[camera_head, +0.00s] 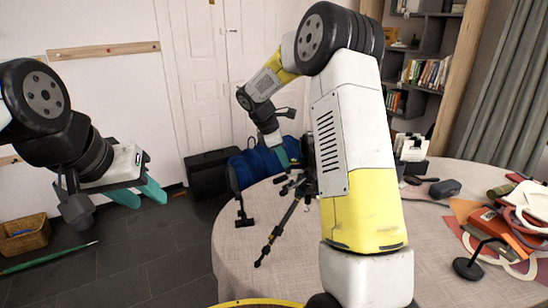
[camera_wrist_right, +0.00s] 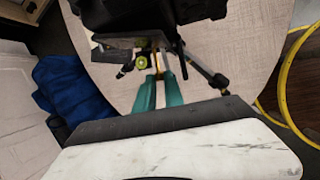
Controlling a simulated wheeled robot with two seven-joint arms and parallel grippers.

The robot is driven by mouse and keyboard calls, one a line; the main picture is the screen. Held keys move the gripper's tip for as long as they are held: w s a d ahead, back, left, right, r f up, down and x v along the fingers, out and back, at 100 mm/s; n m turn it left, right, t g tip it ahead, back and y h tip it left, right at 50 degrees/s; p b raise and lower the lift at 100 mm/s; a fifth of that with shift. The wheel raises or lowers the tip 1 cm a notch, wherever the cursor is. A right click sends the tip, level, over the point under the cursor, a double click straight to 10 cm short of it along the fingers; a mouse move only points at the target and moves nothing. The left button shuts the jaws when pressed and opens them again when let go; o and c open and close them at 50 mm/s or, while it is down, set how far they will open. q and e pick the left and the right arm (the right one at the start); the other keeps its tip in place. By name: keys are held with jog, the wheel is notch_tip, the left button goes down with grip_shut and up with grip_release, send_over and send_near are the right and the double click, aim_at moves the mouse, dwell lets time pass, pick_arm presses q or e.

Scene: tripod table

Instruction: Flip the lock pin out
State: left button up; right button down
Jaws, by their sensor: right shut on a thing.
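A black tripod (camera_head: 297,190) stands on the round table, its legs spread. In the right wrist view its dark head and legs (camera_wrist_right: 205,65) fill the top middle, with a small yellow-green round part (camera_wrist_right: 141,61) on it. My right gripper (camera_head: 284,157) reaches the tripod from behind. In the wrist view its teal fingers (camera_wrist_right: 159,74) are close together on a small thin tripod part, seemingly the lock pin; their grip partly hides it. My left gripper (camera_head: 139,195) is off the table at the left, its two teal fingers apart and empty.
The round table (camera_head: 235,243) has clear cloth at front left. Red and orange items (camera_head: 505,225), a black stand (camera_head: 470,268) and a dark box (camera_head: 446,188) lie on the right. A blue bag (camera_head: 257,165) is behind the tripod. A wicker basket (camera_head: 22,236) stands at left.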

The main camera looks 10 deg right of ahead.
jog(key=shift+a, duration=0.5)
jog(key=c, duration=1.7)
grip_release()
jog(key=shift+a, duration=0.1)
jog(key=v, duration=0.7)
jog(key=shift+r, duration=0.4)
jog(key=shift+a, duration=0.1)
